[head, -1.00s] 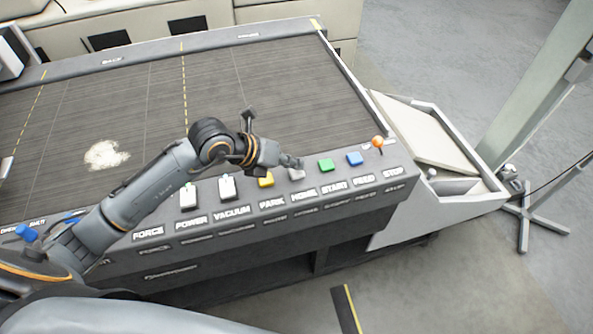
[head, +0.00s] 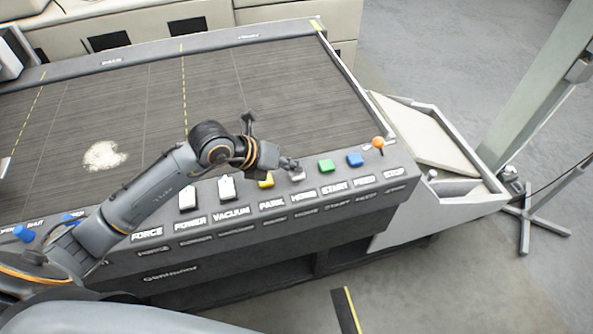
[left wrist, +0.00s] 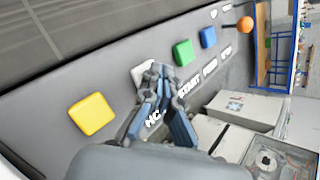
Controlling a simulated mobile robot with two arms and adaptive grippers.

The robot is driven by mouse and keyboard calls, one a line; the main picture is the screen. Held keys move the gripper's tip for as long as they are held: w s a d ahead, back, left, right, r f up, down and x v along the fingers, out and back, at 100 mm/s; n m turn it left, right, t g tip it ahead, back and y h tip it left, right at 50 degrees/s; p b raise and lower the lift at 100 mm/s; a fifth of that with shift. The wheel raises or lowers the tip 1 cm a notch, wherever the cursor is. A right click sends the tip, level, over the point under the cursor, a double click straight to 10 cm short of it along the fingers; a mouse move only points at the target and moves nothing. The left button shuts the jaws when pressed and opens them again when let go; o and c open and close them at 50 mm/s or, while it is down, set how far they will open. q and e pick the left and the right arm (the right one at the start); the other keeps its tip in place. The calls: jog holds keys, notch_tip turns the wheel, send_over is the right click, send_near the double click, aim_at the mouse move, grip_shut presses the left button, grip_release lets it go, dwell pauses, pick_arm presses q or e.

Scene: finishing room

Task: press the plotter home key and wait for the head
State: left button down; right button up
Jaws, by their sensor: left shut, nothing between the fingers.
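The home key is a pale grey square button (head: 298,176) on the plotter's front control panel, above the label HOME. My left gripper (head: 291,164) is shut and empty, with its fingertips at the home key's upper left in the head view. In the left wrist view the gripper (left wrist: 156,72) covers part of the home key (left wrist: 138,74); I cannot tell whether the tips touch it. The plotter bed (head: 270,80) is dark, with a pale patch (head: 105,156) at its left. I cannot identify the plotter head. My right gripper is not in view.
The yellow park key (head: 266,181) lies left of the home key. The green start key (head: 326,165), blue feed key (head: 355,159) and orange stop knob (head: 378,143) lie to the right. A white side bin (head: 465,188) adjoins the plotter's right end.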

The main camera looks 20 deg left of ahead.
pick_arm(q)
jog(key=shift+f, duration=0.25)
jog(key=shift+r, duration=0.1)
dwell(0.3)
jog(key=shift+r+p, duration=0.55)
jog(key=shift+r, duration=0.3)
